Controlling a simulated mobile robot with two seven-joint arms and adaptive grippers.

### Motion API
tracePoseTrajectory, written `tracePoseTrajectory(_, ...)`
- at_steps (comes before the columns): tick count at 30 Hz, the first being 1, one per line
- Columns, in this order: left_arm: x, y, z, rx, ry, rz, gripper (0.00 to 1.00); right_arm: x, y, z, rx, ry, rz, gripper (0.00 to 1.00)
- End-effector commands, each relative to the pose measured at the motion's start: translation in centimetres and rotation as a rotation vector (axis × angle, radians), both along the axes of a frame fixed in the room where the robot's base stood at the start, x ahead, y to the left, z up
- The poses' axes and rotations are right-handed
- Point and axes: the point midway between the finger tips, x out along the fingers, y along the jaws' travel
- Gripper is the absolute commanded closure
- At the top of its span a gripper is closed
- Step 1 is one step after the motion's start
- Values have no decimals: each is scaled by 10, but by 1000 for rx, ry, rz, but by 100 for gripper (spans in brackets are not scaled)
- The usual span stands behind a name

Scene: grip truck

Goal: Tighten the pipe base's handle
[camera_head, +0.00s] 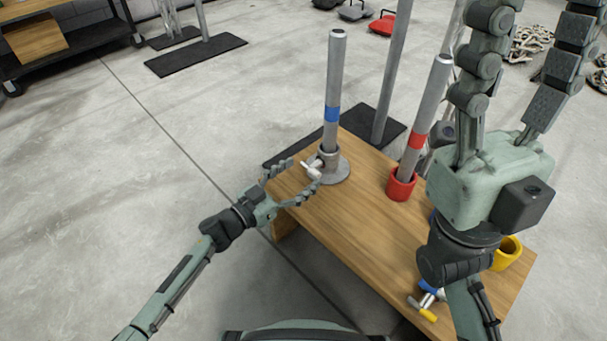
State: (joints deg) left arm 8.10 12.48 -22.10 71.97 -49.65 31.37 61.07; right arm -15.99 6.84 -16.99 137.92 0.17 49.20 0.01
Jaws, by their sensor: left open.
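The pipe base (339,170) is a grey metal flange with a collar on the wooden table. A grey pipe with a blue band (333,90) stands upright in it. The base's pale handle (311,170) sticks out of the collar to the left. My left gripper (303,177) is open, with one finger on either side of the handle; whether a finger touches it, I cannot tell. My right gripper (545,8) is raised close to the camera on the right. Its fingers are spread and point up, the tips at or beyond the picture's top edge, with nothing seen between them.
On the wooden table (375,235), a pipe with a red band (417,130) stands tilted in a red cup (401,186). A yellow cup (508,252) and a small clamp-like tool (428,297) are at the right. A grey post (391,70) rises behind the table.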

Motion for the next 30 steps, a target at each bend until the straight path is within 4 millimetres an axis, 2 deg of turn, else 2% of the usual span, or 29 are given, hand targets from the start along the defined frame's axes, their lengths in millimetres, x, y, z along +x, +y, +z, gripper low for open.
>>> tracePoseTrajectory(4,9,-9,0,-1,1,0,28,1,1,0,-8,-8,1,48)
tracePoseTrajectory(13,11,-11,0,0,1,1,28,1,1,1,-10,-9,0,48)
tracePoseTrajectory(25,10,-11,0,1,1,0,77,1,1,1,-10,-10,0,48)
tracePoseTrajectory(30,10,-11,0,6,-5,0,77,1,1,1,-9,-10,0,48)
